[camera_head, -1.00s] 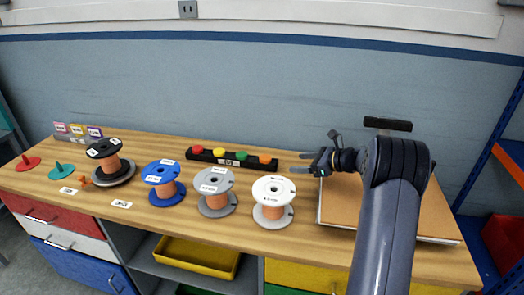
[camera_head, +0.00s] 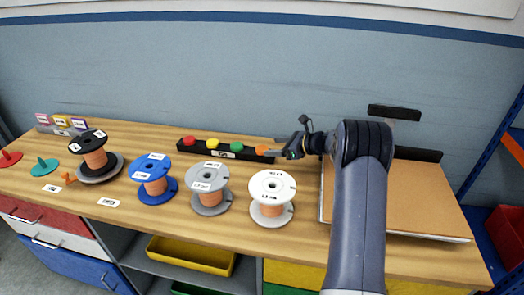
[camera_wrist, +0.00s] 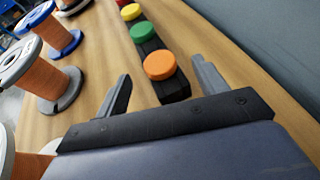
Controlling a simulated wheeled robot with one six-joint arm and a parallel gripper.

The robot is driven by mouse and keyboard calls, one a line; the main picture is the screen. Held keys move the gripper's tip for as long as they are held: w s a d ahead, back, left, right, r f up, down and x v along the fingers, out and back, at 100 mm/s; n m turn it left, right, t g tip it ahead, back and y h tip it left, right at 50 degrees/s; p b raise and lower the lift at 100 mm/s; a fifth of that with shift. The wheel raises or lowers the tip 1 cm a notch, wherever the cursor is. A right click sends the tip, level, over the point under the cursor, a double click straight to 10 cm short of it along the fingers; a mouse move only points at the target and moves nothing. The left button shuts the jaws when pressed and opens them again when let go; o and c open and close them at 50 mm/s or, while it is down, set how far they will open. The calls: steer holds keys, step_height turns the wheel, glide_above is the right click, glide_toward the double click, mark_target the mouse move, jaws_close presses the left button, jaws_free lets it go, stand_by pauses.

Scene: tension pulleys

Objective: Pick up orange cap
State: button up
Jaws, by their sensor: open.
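The orange cap (camera_head: 262,150) is the rightmost of a row of caps on a black bar (camera_head: 224,154) near the back of the table. In the wrist view the orange cap (camera_wrist: 160,65) sits on the near end of the bar, ahead of my gripper. My gripper (camera_head: 281,145) is open, its fingers pointing left toward the cap at the bar's right end. In the wrist view the two fingers of my gripper (camera_wrist: 163,85) are spread on either side of the bar's end, with nothing held between them.
A green cap (camera_head: 237,147), a yellow cap (camera_head: 212,144) and a red cap (camera_head: 189,141) share the bar. White (camera_head: 272,190), grey (camera_head: 208,184), blue (camera_head: 152,176) and black (camera_head: 92,152) spools stand in front. A brown board (camera_head: 410,200) lies at right. The wall is close behind.

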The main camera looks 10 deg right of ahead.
mark_target(262, 148)
steer(key=x, duration=0.4)
steer(key=shift+s+a+f, duration=0.1)
steer(key=shift+f, duration=0.1)
steer(key=shift+c, duration=0.2)
steer(key=c, duration=1)
step_height(262, 148, up, 10)
steer(key=shift+r+p, duration=0.1)
steer(key=shift+p, duration=0.2)
